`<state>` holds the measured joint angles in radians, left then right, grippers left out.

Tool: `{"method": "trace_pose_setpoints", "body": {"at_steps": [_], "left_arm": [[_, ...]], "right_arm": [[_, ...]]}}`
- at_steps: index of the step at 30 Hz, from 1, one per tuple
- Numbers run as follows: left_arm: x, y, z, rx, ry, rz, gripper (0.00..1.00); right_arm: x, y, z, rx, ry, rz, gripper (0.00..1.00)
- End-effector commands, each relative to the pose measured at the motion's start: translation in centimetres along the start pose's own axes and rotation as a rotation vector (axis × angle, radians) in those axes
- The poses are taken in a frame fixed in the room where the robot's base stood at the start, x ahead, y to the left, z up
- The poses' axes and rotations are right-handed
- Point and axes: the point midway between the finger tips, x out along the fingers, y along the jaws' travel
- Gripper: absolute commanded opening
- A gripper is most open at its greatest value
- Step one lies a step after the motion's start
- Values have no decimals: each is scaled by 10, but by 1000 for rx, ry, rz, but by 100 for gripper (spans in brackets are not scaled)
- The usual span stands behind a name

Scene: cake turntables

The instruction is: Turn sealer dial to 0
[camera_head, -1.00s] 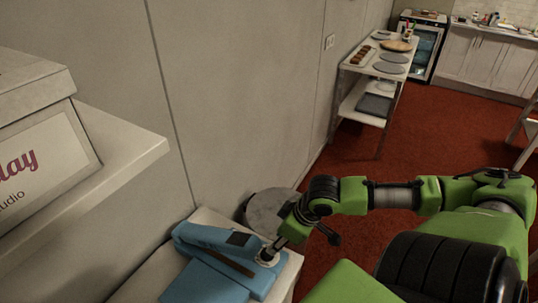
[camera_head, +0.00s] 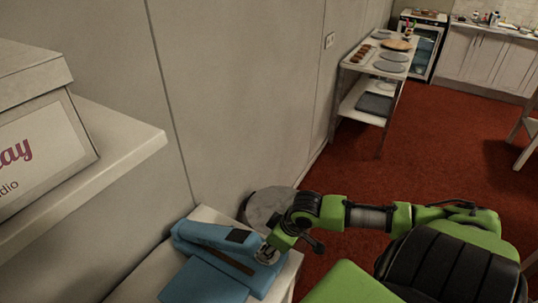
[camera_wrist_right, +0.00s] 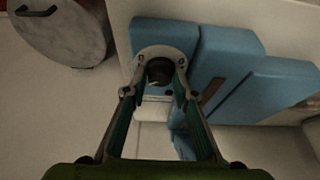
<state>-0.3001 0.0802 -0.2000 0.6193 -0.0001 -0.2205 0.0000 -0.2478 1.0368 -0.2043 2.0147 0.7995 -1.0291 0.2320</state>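The blue sealer (camera_head: 215,262) lies on a pale counter beside the wall in the head view; it also shows in the right wrist view (camera_wrist_right: 225,58). Its dial is a dark knob (camera_wrist_right: 159,70) on a pale round plate (camera_wrist_right: 160,52) at the near end. My right gripper (camera_wrist_right: 158,92) has its two fingers apart, one on each side of the knob. I cannot tell whether the fingertips touch it. The dial's numbers and pointer are too small to read. In the head view my right gripper (camera_head: 270,250) is over the sealer's right end. My left gripper is not in view.
A round grey lidded bin (camera_head: 262,208) stands just behind the counter's end. A white shelf (camera_head: 120,150) with a box (camera_head: 40,150) juts out at the left. A steel rack (camera_head: 365,85) stands farther back. Red floor lies open at the right.

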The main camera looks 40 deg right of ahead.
Motion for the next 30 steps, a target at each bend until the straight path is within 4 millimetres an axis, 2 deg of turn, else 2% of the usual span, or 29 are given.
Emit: {"method": "trace_pose_setpoints", "body": {"at_steps": [14,24,30], "left_arm": [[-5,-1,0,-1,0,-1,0],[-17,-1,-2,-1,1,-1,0],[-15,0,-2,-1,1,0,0]], "right_arm": [[-2,0,0,-50,-1,-22,5],[-2,3,-2,-273,1,-113,5],[0,4,-2,-447,1,-186,5]]}}
